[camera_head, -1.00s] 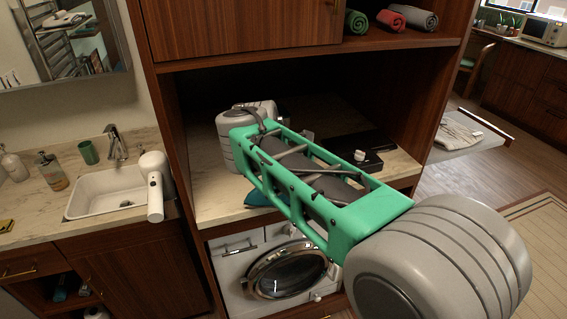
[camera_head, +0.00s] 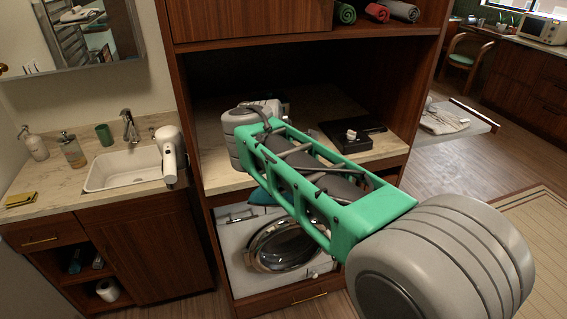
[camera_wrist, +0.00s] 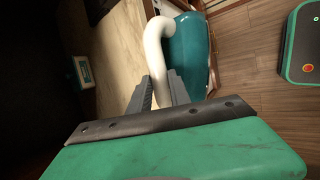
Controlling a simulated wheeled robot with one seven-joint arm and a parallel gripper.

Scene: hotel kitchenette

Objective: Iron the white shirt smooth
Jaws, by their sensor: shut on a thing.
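My gripper (camera_wrist: 160,92) is shut on the white handle of a teal iron (camera_wrist: 188,52) in the wrist view. In the head view my forearm hides the gripper and most of the iron; a small teal part (camera_head: 262,197) shows just below the counter's front edge. The white shirt (camera_head: 442,122) lies on a pale board (camera_head: 478,122) at the right, beyond the cabinet, well away from the iron. From this distance its wrinkles cannot be made out.
The wooden cabinet holds a counter (camera_head: 215,180) with a black flat box (camera_head: 365,143), and a washing machine (camera_head: 235,265) below. A sink (camera_head: 125,170) stands left. Open wooden floor (camera_head: 450,178) and a rug (camera_head: 535,235) lie at the right.

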